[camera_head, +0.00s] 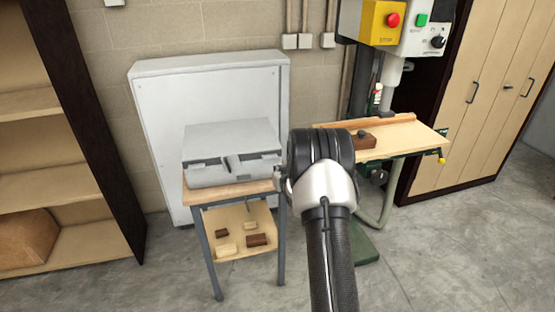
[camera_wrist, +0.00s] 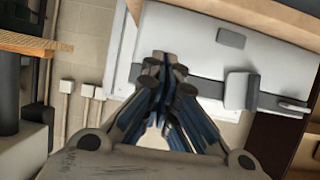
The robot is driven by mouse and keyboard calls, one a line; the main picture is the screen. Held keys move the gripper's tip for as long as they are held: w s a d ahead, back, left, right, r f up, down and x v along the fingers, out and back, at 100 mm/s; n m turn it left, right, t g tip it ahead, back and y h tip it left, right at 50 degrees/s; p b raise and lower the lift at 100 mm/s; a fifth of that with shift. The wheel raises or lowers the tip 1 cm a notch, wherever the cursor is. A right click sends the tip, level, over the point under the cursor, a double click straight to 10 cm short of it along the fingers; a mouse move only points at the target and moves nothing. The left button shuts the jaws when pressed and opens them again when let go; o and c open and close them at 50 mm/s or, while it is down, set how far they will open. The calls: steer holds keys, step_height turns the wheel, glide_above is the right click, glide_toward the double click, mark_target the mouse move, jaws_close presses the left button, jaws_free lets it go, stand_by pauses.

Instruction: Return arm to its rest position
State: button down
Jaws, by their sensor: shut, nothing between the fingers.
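My gripper (camera_wrist: 165,70) shows in the wrist view with its blue-sided fingers drawn together and nothing between them. In the head view my arm rises from the bottom centre to a black and white joint in mid-picture, and the gripper's fingers are mostly hidden there. A grey case (camera_head: 232,150) with a dark band and a latch stands on a small wooden-topped table (camera_head: 235,192), just left of my arm. The case also shows in the wrist view (camera_wrist: 205,55), beyond and right of the fingertips. The gripper does not appear to touch it.
A drill press (camera_head: 392,30) with a wooden work board (camera_head: 415,138) and a brown block stands at right. Several small blocks lie on the table's lower shelf (camera_head: 235,232). A white cabinet (camera_head: 165,110) is behind. Dark shelving (camera_head: 85,120) is at left. The front floor is clear.

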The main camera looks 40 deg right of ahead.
steer(key=shift+s+a+f, duration=0.2)
steer(key=shift+s+f, duration=0.2)
steer(key=shift+s, duration=0.1)
steer(key=shift+s+a+f, duration=0.15)
steer(key=shift+s+f, duration=0.25)
steer(key=shift+s, duration=0.1)
steer(key=a+r+n+g, duration=0.1)
steer(key=a+r, duration=0.8)
steer(key=r, duration=0.2)
steer(key=s+a+r+n+g+y, duration=0.1)
steer(key=s+a+r, duration=0.4)
steer(key=a, duration=0.2)
steer(key=s+a+r+g+y, duration=0.1)
steer(key=s+a+r, duration=0.35)
steer(key=a, duration=0.25)
steer(key=s+a+n+g+y, duration=0.1)
steer(key=s+a, duration=0.4)
steer(key=s, duration=0.5)
steer(key=s+a+n+g+y, duration=0.1)
steer(key=s+a+g, duration=0.1)
steer(key=s+a, duration=0.3)
steer(key=s+a+n+g+y, duration=0.1)
steer(key=s+a, duration=0.5)
steer(key=s, duration=0.8)
steer(key=shift+s+r+y, duration=0.3)
steer(key=shift+r, duration=0.1)
steer(key=c, duration=2.4)
jaws_free()
steer(key=shift+a, duration=0.1)
